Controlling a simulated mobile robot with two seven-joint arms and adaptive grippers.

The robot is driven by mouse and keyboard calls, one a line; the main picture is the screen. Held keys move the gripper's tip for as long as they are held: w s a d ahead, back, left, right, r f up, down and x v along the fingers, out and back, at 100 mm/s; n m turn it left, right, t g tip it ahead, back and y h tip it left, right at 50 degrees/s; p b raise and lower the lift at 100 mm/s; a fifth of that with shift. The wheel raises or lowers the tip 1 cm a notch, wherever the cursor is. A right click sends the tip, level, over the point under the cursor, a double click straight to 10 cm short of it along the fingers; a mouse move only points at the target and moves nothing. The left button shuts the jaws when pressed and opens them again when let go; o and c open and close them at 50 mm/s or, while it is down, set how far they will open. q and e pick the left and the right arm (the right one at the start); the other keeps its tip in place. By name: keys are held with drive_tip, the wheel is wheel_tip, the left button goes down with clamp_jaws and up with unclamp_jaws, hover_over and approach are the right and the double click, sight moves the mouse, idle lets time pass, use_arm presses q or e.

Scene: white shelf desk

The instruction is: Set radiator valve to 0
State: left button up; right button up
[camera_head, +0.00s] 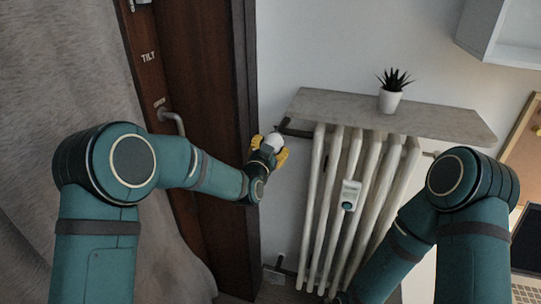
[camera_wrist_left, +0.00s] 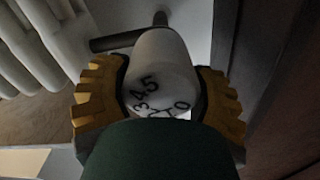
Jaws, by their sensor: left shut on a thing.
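The radiator valve (camera_head: 275,141) is a white round knob at the upper left of the radiator (camera_head: 340,200). My left gripper (camera_head: 268,152) is shut on it, with one yellow finger on each side. In the left wrist view the valve (camera_wrist_left: 160,70) fills the middle between the fingers of the gripper (camera_wrist_left: 160,100). Black digits 3, 4, 5 and 0 show on its end; other marks are partly hidden by my dark gripper body. I cannot tell which digit is set. My right arm shows at the lower right, but its gripper is not in view.
A stone shelf (camera_head: 320,106) with a potted plant (camera_head: 393,91) lies above the radiator. A white device (camera_head: 349,195) hangs on the radiator's front. A brown door frame (camera_head: 243,100) and a door handle (camera_head: 175,122) are close to the left arm.

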use_arm(q)
drive_tip(key=m, duration=0.4)
drive_tip(key=m+b, duration=0.1)
drive_tip(key=shift+s+d+f+m, duration=0.1)
drive_tip(key=shift+f+m, duration=0.15)
drive_tip(key=shift+m, duration=0.15)
drive_tip(key=m, duration=0.6)
drive_tip(key=shift+f, duration=0.1)
drive_tip(key=o, duration=1.2)
drive_tip(key=shift+c, duration=0.2)
drive_tip(key=shift+s, duration=0.1)
drive_tip(key=v, duration=1.2)
